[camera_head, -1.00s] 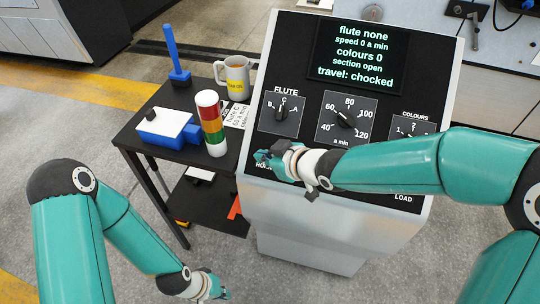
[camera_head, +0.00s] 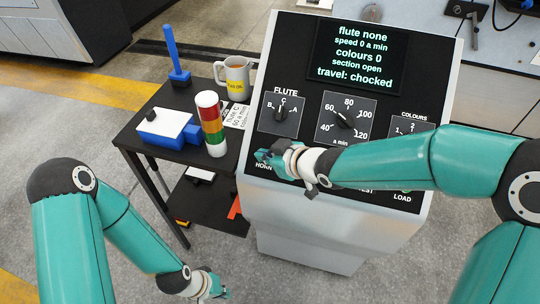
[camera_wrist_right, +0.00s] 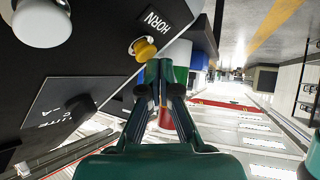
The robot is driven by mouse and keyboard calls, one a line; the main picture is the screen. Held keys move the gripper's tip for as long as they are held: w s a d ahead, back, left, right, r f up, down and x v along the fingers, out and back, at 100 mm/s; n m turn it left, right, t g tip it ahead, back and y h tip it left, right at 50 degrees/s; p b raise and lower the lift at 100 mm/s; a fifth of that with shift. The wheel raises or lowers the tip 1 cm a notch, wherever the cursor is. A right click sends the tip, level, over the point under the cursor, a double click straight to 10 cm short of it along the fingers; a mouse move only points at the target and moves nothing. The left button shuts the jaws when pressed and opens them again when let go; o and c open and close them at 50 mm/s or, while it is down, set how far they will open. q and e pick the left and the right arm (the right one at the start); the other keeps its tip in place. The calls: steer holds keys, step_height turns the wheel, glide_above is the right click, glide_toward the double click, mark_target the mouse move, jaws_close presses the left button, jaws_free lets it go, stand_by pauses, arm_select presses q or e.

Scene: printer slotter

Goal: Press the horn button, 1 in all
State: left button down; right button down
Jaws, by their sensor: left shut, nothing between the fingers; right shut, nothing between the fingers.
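The horn button (camera_wrist_right: 143,50) is a yellow knob on a pale collar beside the white HORN label in the right wrist view. In the head view my right gripper hides it, and the HORN label (camera_head: 264,166) shows just below the fingers. My right gripper (camera_head: 264,155) is shut and empty, over the left edge of the console panel. In the right wrist view its fingertips (camera_wrist_right: 160,72) are close beside the button; I cannot tell whether they touch it. My left gripper (camera_head: 220,292) is shut and empty, low over the floor.
The console (camera_head: 300,200) carries a screen (camera_head: 355,55), a flute dial (camera_head: 281,112) and a speed dial (camera_head: 345,118). A large white knob (camera_wrist_right: 42,22) is near the button. A black side table (camera_head: 135,140) holds a signal lamp (camera_head: 211,125), a mug (camera_head: 236,75) and a blue-white box (camera_head: 168,128).

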steer(key=shift+w+d+f, duration=0.15)
steer(key=shift+w+f, duration=0.25)
steer(key=shift+f, duration=0.1)
stand_by(0.7)
steer(key=shift+s+r, duration=0.15)
steer(key=shift+s+a+r, duration=0.25)
steer(key=shift+s+r, duration=0.3)
steer(key=shift+r, duration=0.1)
steer(key=s+r, duration=0.1)
steer(key=r, duration=0.1)
steer(key=s+a+r, duration=0.1)
steer(key=s, duration=0.1)
steer(key=shift+s+r, duration=0.1)
steer(key=shift+r, duration=0.25)
stand_by(0.3)
stand_by(0.7)
steer(key=shift+f, duration=0.1)
